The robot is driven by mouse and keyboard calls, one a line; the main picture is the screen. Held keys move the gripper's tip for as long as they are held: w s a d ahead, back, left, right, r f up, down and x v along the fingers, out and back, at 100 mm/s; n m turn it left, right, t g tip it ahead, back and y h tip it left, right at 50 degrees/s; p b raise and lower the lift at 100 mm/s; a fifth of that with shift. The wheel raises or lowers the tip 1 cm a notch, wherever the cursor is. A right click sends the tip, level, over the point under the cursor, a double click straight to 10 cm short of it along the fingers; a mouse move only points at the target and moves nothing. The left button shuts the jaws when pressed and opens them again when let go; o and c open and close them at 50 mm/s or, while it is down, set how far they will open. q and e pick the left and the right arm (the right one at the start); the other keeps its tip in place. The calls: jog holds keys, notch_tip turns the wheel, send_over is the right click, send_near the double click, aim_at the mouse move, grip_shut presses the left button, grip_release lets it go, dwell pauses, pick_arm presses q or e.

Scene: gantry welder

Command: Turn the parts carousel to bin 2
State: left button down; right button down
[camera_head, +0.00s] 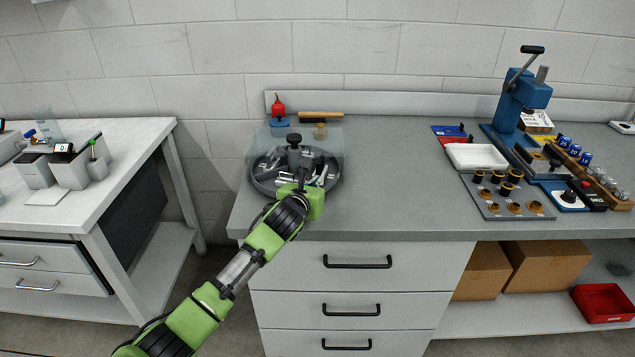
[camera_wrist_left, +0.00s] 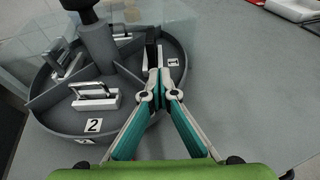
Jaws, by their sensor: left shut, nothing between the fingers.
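The parts carousel (camera_head: 257,183) is a round grey tray with wedge bins on the left part of the grey workbench. A dark knob (camera_head: 294,139) tops its central post, which also shows in the left wrist view (camera_wrist_left: 97,42). In that view, the label "2" (camera_wrist_left: 93,125) is on the carousel's near wall, and the label "1" (camera_wrist_left: 173,62) is to its right. Metal parts (camera_wrist_left: 96,98) lie in the bins. My left gripper (camera_wrist_left: 158,76) is shut and empty, its fingertips over the carousel's right part, near label 1. Contact cannot be told. My right gripper is not in view.
A clear panel (camera_wrist_left: 182,22) stands around the carousel's back. The bench middle is clear. A blue press (camera_head: 517,100), a white tray (camera_head: 474,156) and a parts plate (camera_head: 482,196) stand at the right.

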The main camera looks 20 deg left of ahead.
aim_at(325, 184)
pick_arm(q)
jog(key=shift+w, duration=0.25)
jog(key=shift+w+d+n+y+p, duration=0.45)
jog(key=shift+w+n+y, duration=0.15)
jog(key=shift+y, duration=0.2)
jog(key=shift+w+d+r, duration=0.1)
jog(key=shift+w+r, duration=0.1)
jog(key=shift+w, duration=0.05)
jog(key=shift+w+d+f+p, duration=0.15)
jog(key=shift+w+f+p, duration=0.05)
jog(key=shift+w+p, duration=0.2)
